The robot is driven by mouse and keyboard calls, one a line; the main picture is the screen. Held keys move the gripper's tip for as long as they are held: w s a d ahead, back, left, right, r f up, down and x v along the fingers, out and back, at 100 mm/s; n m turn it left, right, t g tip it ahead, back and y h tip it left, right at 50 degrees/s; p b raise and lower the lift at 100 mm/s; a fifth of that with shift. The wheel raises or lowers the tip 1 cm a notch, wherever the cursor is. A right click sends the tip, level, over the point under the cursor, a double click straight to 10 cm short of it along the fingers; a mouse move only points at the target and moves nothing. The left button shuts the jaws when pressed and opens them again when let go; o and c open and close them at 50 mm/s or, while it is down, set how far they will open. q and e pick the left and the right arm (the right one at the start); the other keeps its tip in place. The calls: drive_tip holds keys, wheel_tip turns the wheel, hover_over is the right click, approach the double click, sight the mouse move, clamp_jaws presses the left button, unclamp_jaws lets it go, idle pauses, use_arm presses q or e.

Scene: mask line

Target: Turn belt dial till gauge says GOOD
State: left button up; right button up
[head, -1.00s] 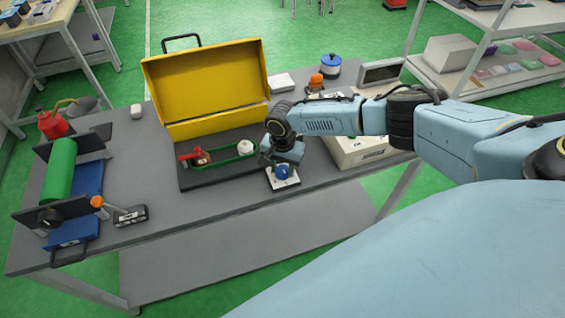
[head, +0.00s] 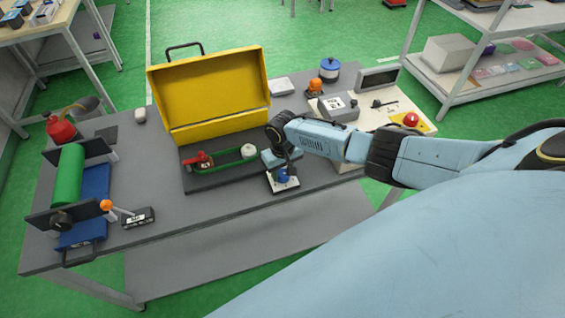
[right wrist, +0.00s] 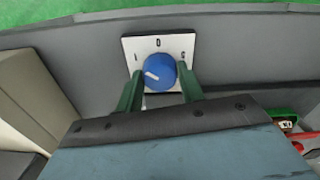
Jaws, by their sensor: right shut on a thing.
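The blue dial (head: 284,175) sits on a small white plate (head: 285,186) at the table's front edge. In the right wrist view, the dial (right wrist: 160,72) has a white pointer mark left of its middle, and the plate (right wrist: 130,46) bears several dark marks. My right gripper (right wrist: 160,78) is shut on the dial, one green finger at each side. In the head view the right gripper (head: 283,168) comes down over the dial and partly hides it. The green belt (head: 215,168) lies in a dark tray before an open yellow cover. I cannot tell which thing is the gauge or read it.
The open yellow cover (head: 210,93) stands behind the belt. A cream panel with a red button (head: 411,119) and a grey box (head: 338,107) is at right. A green roller (head: 67,175) stands at left. The table's middle-front is clear.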

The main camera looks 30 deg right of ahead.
drive_tip(key=n, duration=0.3)
drive_tip(key=shift+n, duration=0.4)
drive_tip(key=n, duration=0.3)
drive_tip(key=shift+n, duration=0.3)
drive_tip(key=n+b, duration=0.1)
drive_tip(key=n, duration=0.9)
drive_tip(key=n+b, duration=0.1)
drive_tip(key=n, duration=0.2)
drive_tip(key=shift+n, duration=0.3)
drive_tip(key=n+b, duration=0.1)
drive_tip(key=n, duration=0.2)
drive_tip(key=shift+n, duration=0.3)
drive_tip(key=shift+n+b, duration=0.4)
drive_tip(key=shift+n, duration=1.2)
